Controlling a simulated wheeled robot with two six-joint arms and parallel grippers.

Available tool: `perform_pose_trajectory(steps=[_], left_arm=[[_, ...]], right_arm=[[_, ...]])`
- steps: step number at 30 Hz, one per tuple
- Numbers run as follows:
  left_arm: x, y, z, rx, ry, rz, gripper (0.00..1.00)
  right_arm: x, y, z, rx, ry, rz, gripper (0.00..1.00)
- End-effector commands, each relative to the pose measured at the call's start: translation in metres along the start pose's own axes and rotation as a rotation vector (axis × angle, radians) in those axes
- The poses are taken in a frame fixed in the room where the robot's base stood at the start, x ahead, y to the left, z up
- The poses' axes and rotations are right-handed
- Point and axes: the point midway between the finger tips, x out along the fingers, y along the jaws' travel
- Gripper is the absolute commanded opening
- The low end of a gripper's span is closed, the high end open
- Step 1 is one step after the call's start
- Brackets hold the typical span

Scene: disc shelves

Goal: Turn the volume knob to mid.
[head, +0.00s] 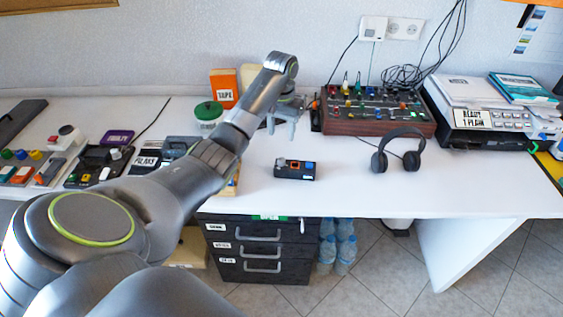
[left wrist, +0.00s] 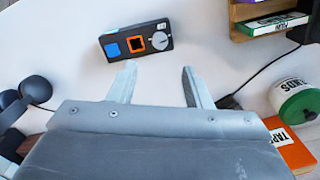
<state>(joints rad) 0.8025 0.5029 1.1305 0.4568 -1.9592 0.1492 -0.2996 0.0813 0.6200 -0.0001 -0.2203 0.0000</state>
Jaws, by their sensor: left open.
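A small black box (head: 295,170) lies on the white table, with a blue part and an orange-framed square on it. The left wrist view shows the box (left wrist: 124,53) more closely, with a round silver knob (left wrist: 159,41) at one end. A pale bar crosses the knob; its setting is too small to read. My left gripper (head: 281,132) is open and empty, above the table behind the box in the head view. In the left wrist view its fingertips (left wrist: 158,67) are spread and point toward the knob end, apart from it. My right gripper is not in view.
Black headphones (head: 398,150) lie right of the box. A wooden-sided mixer (head: 376,112) and a printer (head: 487,112) stand behind to the right. A green-lidded jar (head: 209,116) and an orange tape box (head: 224,89) stand at left. The table in front of the headphones is clear.

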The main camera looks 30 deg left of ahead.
Motion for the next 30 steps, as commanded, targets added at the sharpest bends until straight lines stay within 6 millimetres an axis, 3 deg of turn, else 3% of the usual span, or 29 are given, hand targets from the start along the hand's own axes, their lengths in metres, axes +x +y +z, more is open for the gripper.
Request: perform_pose_trajectory(steps=[9, 15, 28, 30], left_arm=[[0.068, 0.001, 0.001, -0.001, -0.005, 0.000, 0.45], [0.095, 0.001, 0.001, 0.000, -0.002, 0.000, 0.45], [0.105, 0.000, 0.001, 0.001, 0.000, -0.001, 0.45], [0.104, 0.000, 0.001, 0.001, 0.000, -0.001, 0.37]], right_arm=[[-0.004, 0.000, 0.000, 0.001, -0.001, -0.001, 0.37], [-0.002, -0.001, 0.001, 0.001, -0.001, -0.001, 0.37], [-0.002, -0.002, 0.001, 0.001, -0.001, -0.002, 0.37], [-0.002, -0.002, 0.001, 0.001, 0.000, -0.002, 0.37]])
